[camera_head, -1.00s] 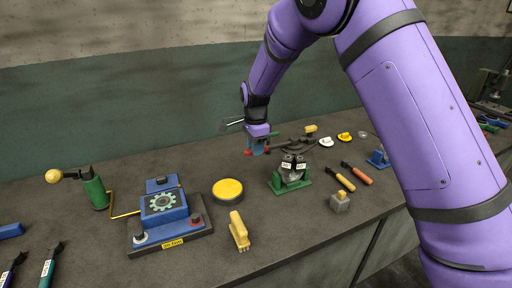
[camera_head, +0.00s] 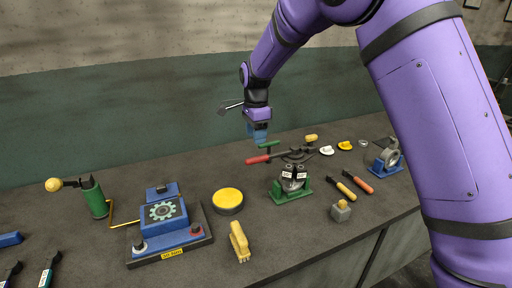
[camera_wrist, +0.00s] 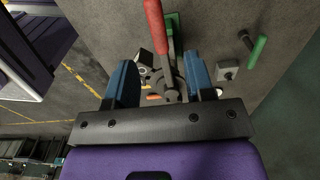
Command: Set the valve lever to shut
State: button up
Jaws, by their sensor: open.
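The valve (camera_head: 291,190) stands on a green base on the bench, with two white label plates on its front; I cannot read them surely. Its lever has a red handle (camera_head: 258,159) and a dark shaft across the valve's top, the handle pointing left in the head view. My gripper (camera_head: 258,140) is open, pointing down just above the red handle, apparently clear of it. In the wrist view the blue fingers (camera_wrist: 162,80) are spread, and the lever's dark shaft and red handle (camera_wrist: 156,28) show between and beyond them.
A green-handled lever (camera_wrist: 258,52) stands behind. The bench front is partly free.

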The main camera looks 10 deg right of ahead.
jog(key=shift+r, duration=1.45)
jog(key=s+d+r+n+t+y, duration=0.15)
jog(key=s+d+r+n, duration=0.55)
jog(key=s+d+r, duration=1)
jog(key=s+d+f+n+t, duration=0.1)
jog(key=s+d+n, duration=0.1)
jog(key=s, duration=0.5)
jog(key=s+d+f+n+t+h, duration=0.1)
jog(key=s+d+n, duration=0.1)
jog(key=s, duration=0.6)
jog(key=s+d+f+n+t, duration=0.1)
jog(key=s+d+n, duration=0.1)
jog(key=s, duration=0.5)
jog(key=shift+s+f+n+t, duration=0.25)
jog(key=shift+s+n+t, duration=0.1)
jog(key=shift+n, duration=0.45)
